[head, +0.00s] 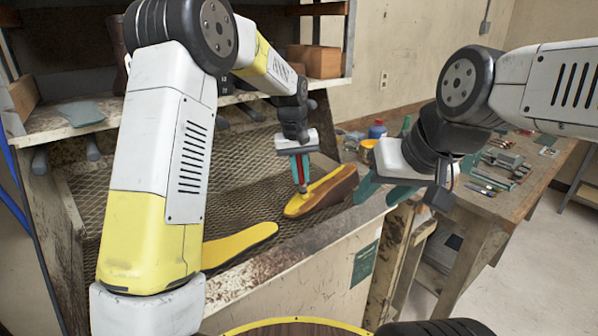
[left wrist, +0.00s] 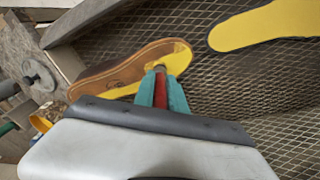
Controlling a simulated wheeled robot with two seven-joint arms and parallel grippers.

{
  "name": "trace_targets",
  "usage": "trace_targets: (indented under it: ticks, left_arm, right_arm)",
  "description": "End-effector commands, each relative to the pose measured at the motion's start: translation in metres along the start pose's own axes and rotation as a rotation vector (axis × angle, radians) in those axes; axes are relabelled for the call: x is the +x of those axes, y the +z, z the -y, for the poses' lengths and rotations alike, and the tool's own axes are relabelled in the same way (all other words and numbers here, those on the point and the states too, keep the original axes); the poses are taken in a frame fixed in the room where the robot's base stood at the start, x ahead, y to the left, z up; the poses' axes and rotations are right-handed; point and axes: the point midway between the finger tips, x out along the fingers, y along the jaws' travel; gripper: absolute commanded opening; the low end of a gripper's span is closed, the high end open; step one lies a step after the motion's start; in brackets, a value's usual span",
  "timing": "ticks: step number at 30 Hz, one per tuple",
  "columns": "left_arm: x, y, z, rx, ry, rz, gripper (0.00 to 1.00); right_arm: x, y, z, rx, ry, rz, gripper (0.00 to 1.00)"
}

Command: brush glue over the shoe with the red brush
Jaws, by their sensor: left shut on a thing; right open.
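The brown shoe (head: 335,190) lies on the mesh bench, its underside facing up, with yellow on the end nearer the brush. The shoe also shows in the left wrist view (left wrist: 120,70). My left gripper (head: 300,170) is shut on the red brush (head: 302,176), which points down at the shoe's yellow end. The brush also shows between the green fingers in the left wrist view (left wrist: 160,92). Its tip looks to be at or just above the yellow area; contact is unclear. My right gripper (head: 386,190) is open and empty, to the right of the shoe.
A yellow sole (head: 238,245) lies on the mesh (head: 120,190) left of the shoe. The bench's front wall (head: 310,280) rises before it. At right, a wooden table (head: 530,185) holds a blue-capped bottle (head: 377,130), a yellow roll (head: 367,150) and several tools.

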Motion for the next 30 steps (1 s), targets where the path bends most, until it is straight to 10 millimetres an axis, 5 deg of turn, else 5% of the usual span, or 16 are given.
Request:
trace_targets:
  ticks: [30]
  left_arm:
    - [0.008,-0.012,-0.009,0.001,0.001,0.000,0.00]
  right_arm:
    - [0.000,0.000,0.000,0.000,0.000,0.000,0.45]
